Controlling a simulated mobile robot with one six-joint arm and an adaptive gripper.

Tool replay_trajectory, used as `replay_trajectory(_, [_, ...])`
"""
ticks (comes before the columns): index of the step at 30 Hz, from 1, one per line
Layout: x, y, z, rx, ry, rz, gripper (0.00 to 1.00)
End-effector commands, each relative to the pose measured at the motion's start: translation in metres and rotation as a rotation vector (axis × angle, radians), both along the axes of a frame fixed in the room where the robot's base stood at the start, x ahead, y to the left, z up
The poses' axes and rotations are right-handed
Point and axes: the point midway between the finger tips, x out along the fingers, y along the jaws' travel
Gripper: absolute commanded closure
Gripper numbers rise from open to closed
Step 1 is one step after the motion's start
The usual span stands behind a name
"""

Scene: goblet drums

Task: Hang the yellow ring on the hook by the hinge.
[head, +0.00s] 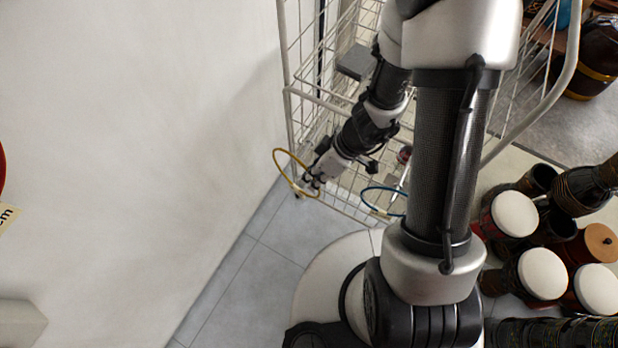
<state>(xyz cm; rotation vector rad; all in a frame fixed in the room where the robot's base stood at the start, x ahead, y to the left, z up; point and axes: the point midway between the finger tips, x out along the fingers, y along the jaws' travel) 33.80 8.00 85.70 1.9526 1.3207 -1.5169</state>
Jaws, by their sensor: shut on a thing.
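The yellow ring (276,160) is thin and tilted, at the left side of the white wire rack, near the wall. My gripper (311,184) is shut on the yellow ring at its lower right side, and the ring stands out to the left of the fingers. A blue-green ring (364,196) is to the right of my gripper, low at the rack, partly hidden by my arm. I cannot make out the hook or the hinge; my arm covers much of the rack.
The white wire rack (288,92) stands behind my arm, with a grey box (355,62) on it. A white wall (140,150) is at the left. Several goblet drums (543,274) crowd the right. Grey floor tiles (245,290) at lower left are clear.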

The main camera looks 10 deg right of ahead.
Motion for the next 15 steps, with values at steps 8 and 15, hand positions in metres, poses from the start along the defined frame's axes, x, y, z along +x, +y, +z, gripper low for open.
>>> replay_trajectory(8, [0.013, -0.01, 0.001, 0.001, 0.0, -0.001, 1.0])
replay_trajectory(15, [0.023, -0.018, 0.0, 0.0, 0.0, -0.001, 1.0])
